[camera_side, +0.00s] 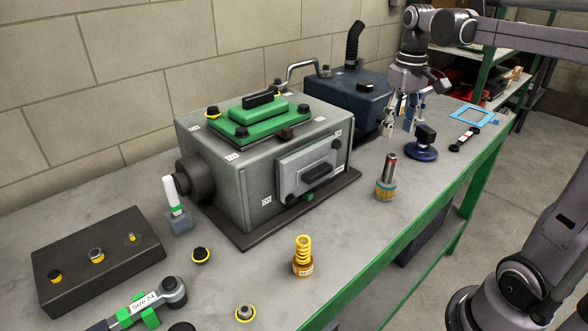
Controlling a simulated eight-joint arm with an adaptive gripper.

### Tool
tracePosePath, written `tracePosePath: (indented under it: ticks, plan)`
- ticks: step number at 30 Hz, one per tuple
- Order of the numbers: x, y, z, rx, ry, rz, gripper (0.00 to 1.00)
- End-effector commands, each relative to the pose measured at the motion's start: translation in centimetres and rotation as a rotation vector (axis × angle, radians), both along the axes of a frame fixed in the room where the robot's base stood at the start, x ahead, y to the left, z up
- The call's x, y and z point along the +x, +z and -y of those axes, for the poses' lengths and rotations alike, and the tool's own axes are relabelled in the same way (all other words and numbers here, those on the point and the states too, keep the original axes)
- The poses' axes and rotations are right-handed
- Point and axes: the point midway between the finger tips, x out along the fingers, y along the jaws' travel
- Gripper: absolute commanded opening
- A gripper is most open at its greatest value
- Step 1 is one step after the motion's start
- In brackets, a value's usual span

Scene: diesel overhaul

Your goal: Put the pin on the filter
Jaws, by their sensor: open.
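My gripper (400,126) is at the upper right, pointing down with its fingers apart and nothing visible between them. It is above the far part of the bench, beside a dark blue round stand with a black knob (424,146). No part is clearly labelled pin or filter. A white cylinder with a green band (174,194) stands on a small grey block at the left.
A grey housing with a green top plate (262,171) fills the bench middle. A dark blue tank (348,95) with a black hose stands behind. The bench's right front is clear around the brass-coloured base.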

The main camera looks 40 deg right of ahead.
Motion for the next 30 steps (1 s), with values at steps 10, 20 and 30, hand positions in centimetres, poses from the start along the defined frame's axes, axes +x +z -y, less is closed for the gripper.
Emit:
tracePosePath:
  ticks: [10,20,30]
  plan:
    - [-0.4,0.2,-2.8,-0.029,0.039,0.071,0.48]
    - [-2.9,-4.7,-11.9,-0.093,0.175,0.386,0.48]
    - [-5.1,-8.7,-16.7,-0.081,0.251,0.604,0.48]
